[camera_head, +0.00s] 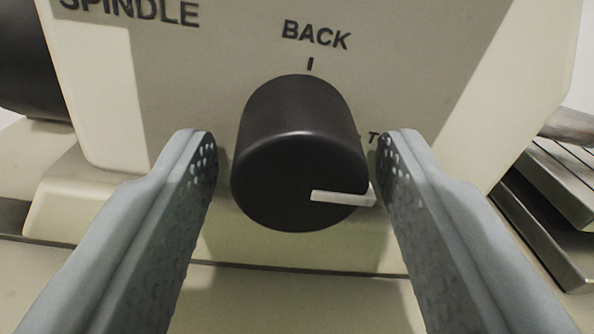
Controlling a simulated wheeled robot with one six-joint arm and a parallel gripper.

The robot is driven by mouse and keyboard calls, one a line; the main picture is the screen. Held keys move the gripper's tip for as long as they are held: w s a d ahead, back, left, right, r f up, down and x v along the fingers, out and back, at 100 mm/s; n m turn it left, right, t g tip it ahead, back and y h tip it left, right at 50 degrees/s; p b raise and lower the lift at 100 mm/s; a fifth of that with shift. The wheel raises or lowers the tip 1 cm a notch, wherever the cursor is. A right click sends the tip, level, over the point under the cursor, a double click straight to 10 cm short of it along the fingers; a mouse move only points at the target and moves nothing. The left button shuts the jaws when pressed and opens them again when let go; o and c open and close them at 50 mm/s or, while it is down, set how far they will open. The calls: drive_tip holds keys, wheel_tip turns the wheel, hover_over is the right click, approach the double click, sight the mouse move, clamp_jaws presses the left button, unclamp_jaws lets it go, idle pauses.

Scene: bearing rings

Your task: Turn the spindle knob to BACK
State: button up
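The spindle knob (295,155) is a dark round knob on a cream machine panel (420,95). Its white pointer line (342,196) points to the right, slightly below the knob face's middle. The BACK label (316,35) with a short tick mark (310,64) is above the knob, and the SPINDLE label (130,10) is at upper left. Another label right of the knob is mostly hidden; only a letter like T shows. My gripper (298,160) is open, with one finger on each side of the knob. Narrow gaps seem to show between the fingers and the knob.
A dark cylindrical part (30,60) is at the left edge. Metal rails (555,215) and a grey rod (572,126) are at the right. A pale ledge (300,298) runs below the panel.

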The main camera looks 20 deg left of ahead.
drive_tip(key=c, duration=0.7)
drive_tip(key=shift+n, duration=0.4)
drive_tip(key=n, duration=0.4)
drive_tip(key=shift+d, duration=0.1)
drive_tip(key=n, duration=0.4)
drive_tip(key=shift+n, duration=0.3)
drive_tip(key=n, duration=0.4)
drive_tip(key=shift+w+n, duration=0.1)
drive_tip(key=shift+n, duration=0.2)
drive_tip(key=shift+n+y, duration=0.3)
drive_tip(key=shift+n, duration=1.8)
